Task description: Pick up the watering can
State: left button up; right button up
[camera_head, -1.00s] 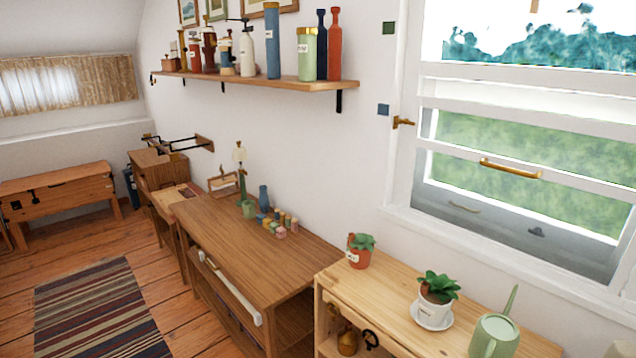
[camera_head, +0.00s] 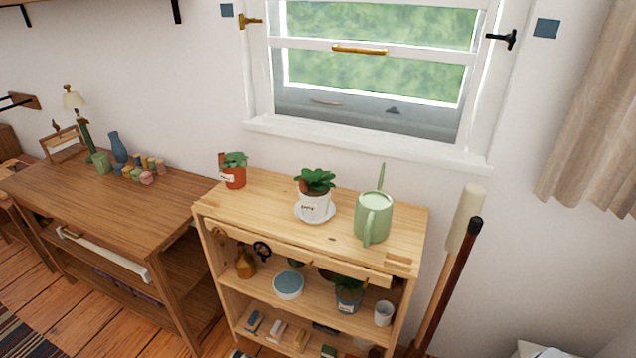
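The light green watering can (camera_head: 373,218) stands upright on the right part of the light wooden shelf unit's top (camera_head: 270,205). Its handle faces me and its thin spout points up behind it. To its left, apart from it, a succulent in a white pot (camera_head: 315,203) stands on a white saucer (camera_head: 299,213). Neither of my grippers shows in the head view.
A small plant in a terracotta pot (camera_head: 234,176) stands at the top's back left. Lower shelves hold a blue-lidded tin (camera_head: 288,285), a brown bottle (camera_head: 245,262) and a white cup (camera_head: 384,313). Long-handled tools (camera_head: 454,250) lean right of the unit. A brown wooden table (camera_head: 110,205) stands left.

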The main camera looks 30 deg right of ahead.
aim_at(372, 215)
jog(key=u, duration=0.45)
jog(key=k, duration=0.15)
jog(key=z, duration=1.8)
